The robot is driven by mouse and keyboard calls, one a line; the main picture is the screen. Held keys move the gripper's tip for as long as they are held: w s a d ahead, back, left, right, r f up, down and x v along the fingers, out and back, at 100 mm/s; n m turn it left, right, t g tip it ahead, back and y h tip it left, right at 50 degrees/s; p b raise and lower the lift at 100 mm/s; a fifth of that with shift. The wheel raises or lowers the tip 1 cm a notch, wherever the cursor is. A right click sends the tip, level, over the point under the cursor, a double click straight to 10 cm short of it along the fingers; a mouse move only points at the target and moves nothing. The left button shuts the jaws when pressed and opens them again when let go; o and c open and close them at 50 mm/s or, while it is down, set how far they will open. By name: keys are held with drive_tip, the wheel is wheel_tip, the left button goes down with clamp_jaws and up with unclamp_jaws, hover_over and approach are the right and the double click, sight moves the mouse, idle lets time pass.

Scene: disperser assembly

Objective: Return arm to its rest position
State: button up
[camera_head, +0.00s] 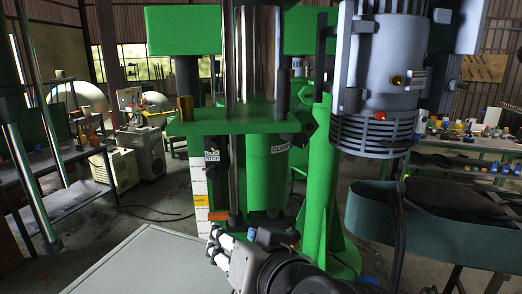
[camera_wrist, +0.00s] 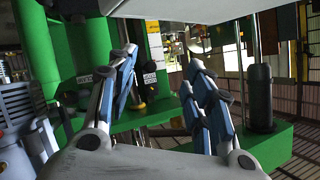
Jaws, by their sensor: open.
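My arm (camera_head: 280,270) enters at the bottom of the head view and reaches toward the green disperser. My gripper (camera_head: 218,245) is in front of the machine's lower column, beside the grey tabletop. In the wrist view my gripper (camera_wrist: 160,80) has its two linked fingers spread apart, with nothing held between them. The green disperser (camera_head: 265,170) stands upright behind the gripper, with a STOP label and a CLAMP label on it. Whether the fingertips touch anything is hard to tell.
A grey tabletop (camera_head: 145,265) lies at the lower left. A large grey motor (camera_head: 385,75) hangs at the upper right, above a dark green bench part (camera_head: 430,225). A vertical steel rod (camera_head: 35,150) stands at far left. Workbenches with small items stand behind.

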drive_tip(key=s+d+f+g+h+b, duration=0.2)
drive_tip(key=s+d+f+g+h, duration=0.4)
drive_tip(key=s+d+f, duration=0.9)
drive_tip(key=d+f+g, duration=0.1)
drive_tip(key=d, duration=0.2)
drive_tip(key=shift+s+m, duration=0.3)
drive_tip(key=shift+s, duration=0.1)
drive_tip(key=shift+d, duration=0.1)
